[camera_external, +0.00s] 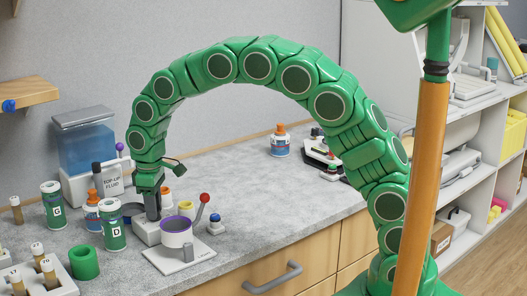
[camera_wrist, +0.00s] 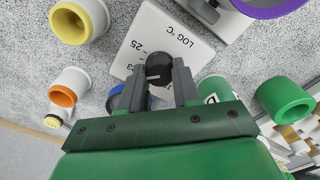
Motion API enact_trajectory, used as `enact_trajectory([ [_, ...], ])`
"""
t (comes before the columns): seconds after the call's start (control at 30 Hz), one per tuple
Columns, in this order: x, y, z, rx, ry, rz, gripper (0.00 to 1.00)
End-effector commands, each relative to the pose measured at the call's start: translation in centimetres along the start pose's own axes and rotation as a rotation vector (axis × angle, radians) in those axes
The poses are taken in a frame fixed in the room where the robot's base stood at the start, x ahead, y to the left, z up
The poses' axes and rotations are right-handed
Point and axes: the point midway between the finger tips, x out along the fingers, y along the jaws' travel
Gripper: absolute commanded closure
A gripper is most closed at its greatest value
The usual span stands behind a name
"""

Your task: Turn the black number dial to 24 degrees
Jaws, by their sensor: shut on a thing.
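The black number dial (camera_wrist: 159,66) sits on a white box (camera_wrist: 152,36) printed "LOG °C" and "-25" in the wrist view. The dial has a small pale mark on its face; I cannot read its angle. My gripper (camera_wrist: 157,78) has one grey finger on each side of the dial and is shut on it. In the external view my gripper (camera_external: 152,206) points straight down onto the white box (camera_external: 146,231), and its fingers hide the dial.
A green-and-white bottle (camera_external: 112,225) stands close on the left. A green ring (camera_external: 84,262) is nearer the front. The counter at right is clearer.

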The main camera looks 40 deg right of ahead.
Motion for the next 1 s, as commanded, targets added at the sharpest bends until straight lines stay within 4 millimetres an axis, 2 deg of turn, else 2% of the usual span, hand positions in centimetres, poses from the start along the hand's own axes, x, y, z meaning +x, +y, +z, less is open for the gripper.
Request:
enact_trajectory([
  [0.2,-0.01,0.07,-0.01,0.194,0.001,0.001,0.99],
  [0.5,0.00,0.02,-0.01,0.394,0.000,0.000,0.99],
  [1.0,0.02,-0.08,-0.01,0.503,0.000,0.000,0.99],
])
